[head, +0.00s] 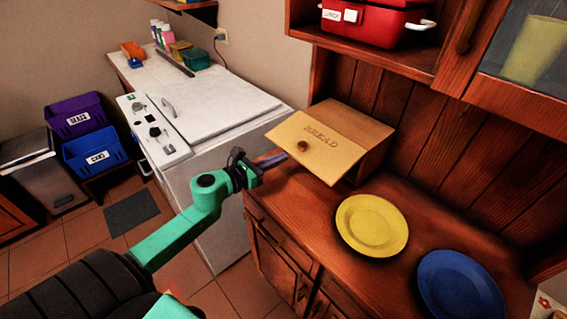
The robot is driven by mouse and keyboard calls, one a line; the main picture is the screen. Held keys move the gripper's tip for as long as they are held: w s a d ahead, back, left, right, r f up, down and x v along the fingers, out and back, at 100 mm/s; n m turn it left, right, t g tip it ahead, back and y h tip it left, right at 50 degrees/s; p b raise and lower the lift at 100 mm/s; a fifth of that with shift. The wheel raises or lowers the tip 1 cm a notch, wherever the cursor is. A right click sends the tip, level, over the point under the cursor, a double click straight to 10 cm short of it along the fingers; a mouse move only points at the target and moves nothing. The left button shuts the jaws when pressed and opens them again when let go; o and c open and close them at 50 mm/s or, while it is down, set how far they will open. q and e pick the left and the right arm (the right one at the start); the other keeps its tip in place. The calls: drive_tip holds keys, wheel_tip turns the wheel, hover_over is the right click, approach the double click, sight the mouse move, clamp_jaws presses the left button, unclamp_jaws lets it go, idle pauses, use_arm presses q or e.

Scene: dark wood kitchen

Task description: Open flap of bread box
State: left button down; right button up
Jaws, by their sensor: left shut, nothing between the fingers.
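The bread box (374,126) is a light wooden box with the word BREAD on its front flap (325,146). It stands on the wooden counter, against the back panel. The flap has a round brown knob (302,146) and looks tilted outward at a slant; I cannot tell from this angle whether it is open. My left gripper (262,168) is just left of the flap's lower left edge, near the counter edge. It is shut and empty, and I see no clear contact with the box. My right gripper is not in view.
A yellow plate (372,226) and a blue plate (460,287) lie on the counter (310,213) in front and right of the box. A white chest appliance (215,105) stands to the left. A shelf with a red pot (375,27) hangs above.

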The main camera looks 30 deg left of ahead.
use_arm(q)
drive_tip(key=shift+s+r+p, duration=0.1)
drive_tip(key=shift+r+p, duration=0.65)
drive_tip(key=shift+r, duration=1.45)
drive_tip(key=shift+s+f, duration=0.1)
drive_tip(key=shift+f, duration=0.1)
drive_tip(key=b+v, duration=0.3)
drive_tip(key=v, duration=1.1)
drive_tip(key=shift+s+a+b, duration=0.2)
drive_tip(key=shift+s+b, duration=0.05)
drive_tip(key=shift+b, duration=0.1)
